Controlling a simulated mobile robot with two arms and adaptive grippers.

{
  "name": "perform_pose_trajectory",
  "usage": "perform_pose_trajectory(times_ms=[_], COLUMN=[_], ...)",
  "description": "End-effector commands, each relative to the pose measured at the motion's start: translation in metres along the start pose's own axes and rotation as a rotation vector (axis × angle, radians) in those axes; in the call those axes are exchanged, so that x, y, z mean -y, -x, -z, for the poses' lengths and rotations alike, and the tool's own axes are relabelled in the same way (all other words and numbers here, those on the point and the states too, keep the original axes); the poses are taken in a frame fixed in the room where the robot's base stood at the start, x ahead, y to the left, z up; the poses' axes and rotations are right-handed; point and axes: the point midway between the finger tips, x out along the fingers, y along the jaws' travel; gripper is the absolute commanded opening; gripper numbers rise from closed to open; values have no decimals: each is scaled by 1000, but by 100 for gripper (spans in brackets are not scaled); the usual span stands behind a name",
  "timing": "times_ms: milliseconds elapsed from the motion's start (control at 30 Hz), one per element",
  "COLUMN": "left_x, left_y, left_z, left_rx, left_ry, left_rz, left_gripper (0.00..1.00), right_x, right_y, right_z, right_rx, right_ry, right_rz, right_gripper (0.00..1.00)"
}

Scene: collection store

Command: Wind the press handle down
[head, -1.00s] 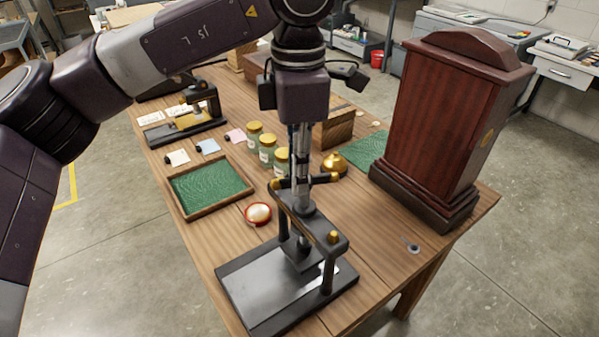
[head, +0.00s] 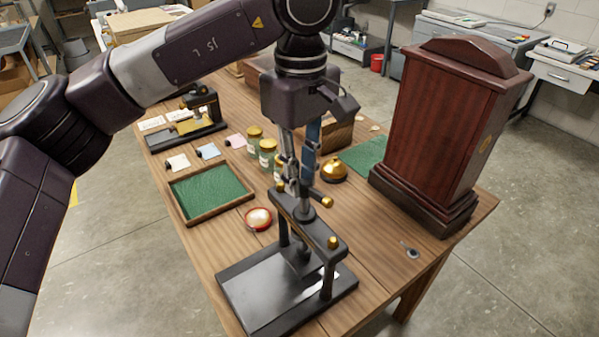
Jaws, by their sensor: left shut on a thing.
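The black press (head: 262,289) stands at the front of the wooden table, with a flat base plate and a crossbar frame (head: 312,226) on posts. Its handle (head: 316,194) sits on top of the central screw, a dark bar with brass knobs at the ends; one knob (head: 327,202) points toward the front right. My left gripper (head: 303,182) points straight down from above and is shut on the handle at the top of the screw. Its fingers partly hide the handle's far side. My right gripper is out of view.
A tall red-brown wooden case (head: 440,130) stands at right. A brass bell (head: 334,169), several jars (head: 267,153), a red-rimmed dish (head: 258,218) and a green-lined tray (head: 212,193) lie close behind and left of the press. A second small device (head: 187,125) stands farther back.

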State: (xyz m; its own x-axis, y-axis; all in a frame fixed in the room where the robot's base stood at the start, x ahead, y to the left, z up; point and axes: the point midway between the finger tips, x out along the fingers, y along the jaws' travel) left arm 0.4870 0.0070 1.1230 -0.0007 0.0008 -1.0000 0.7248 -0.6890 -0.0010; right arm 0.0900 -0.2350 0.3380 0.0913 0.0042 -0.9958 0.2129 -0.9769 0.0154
Motion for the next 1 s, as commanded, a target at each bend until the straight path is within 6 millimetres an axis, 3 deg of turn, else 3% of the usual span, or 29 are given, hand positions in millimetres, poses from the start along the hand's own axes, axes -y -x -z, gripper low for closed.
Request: perform_pose_trajectory(times_ms=[600,1000], left_x=[-7,-9], left_y=[3,3], left_z=[-1,-3], left_rx=[-3,-5], left_ry=[-571,-814], left_rz=[-6,-6], left_gripper=[0,0], right_x=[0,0], right_y=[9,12], right_z=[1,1], right_rx=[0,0], right_ry=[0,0], right_rz=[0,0], right_gripper=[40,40])
